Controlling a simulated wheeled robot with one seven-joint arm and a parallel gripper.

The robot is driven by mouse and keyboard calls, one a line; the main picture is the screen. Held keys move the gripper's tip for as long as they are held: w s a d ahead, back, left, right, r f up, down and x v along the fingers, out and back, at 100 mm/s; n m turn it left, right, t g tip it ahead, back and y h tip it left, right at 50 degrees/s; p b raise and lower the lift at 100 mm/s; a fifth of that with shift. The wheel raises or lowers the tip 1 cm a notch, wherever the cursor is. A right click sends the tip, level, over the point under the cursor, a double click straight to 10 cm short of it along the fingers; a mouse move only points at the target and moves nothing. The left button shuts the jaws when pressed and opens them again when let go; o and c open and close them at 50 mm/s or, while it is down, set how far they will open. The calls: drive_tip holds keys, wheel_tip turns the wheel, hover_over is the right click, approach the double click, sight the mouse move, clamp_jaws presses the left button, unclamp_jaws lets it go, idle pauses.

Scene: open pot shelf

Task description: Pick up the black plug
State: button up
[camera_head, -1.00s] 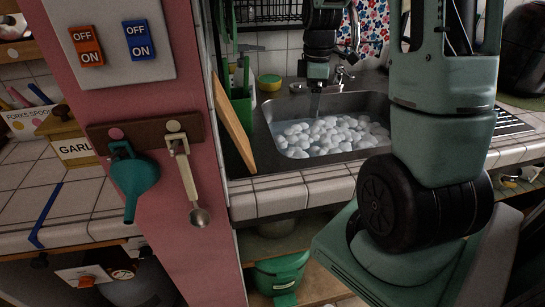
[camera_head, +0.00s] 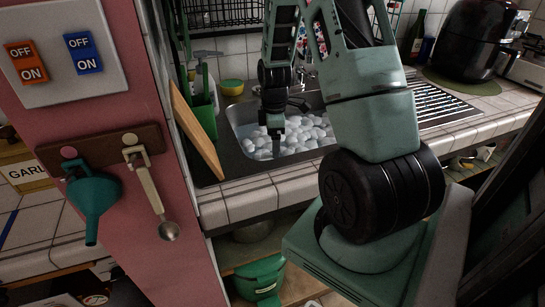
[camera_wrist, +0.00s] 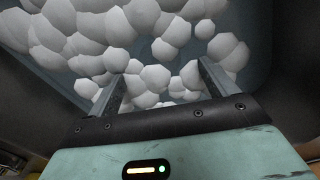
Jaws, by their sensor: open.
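The sink (camera_head: 232,118) is set in the counter and filled with white rounded foam bubbles (camera_head: 300,136). I see no black plug in either view; the foam hides the sink's bottom. My gripper (camera_head: 276,151) points down into the left part of the sink, at the foam. In the wrist view, the two fingers of my gripper (camera_wrist: 161,84) stand apart with white foam bubbles (camera_wrist: 150,45) in front of and between them. Nothing else shows between the fingers. I cannot tell how deep the fingertips reach into the foam.
A wooden board (camera_head: 196,130) leans left of the sink beside a green container (camera_head: 203,118). A yellow sponge (camera_head: 232,87) lies behind. A ribbed drainboard (camera_head: 445,107) and a black appliance (camera_head: 480,42) are right. A pink wall (camera_head: 165,235) stands at left.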

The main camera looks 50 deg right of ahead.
wheel_tip(320, 180, down, 4)
drive_tip(key=shift+w+a, duration=0.1)
drive_tip(key=shift+w, duration=0.05)
drive_tip(key=c, duration=1)
drive_tip(key=shift+c, duration=0.2)
drive_tip(key=shift+r, duration=0.15)
wheel_tip(320, 180, up, 18)
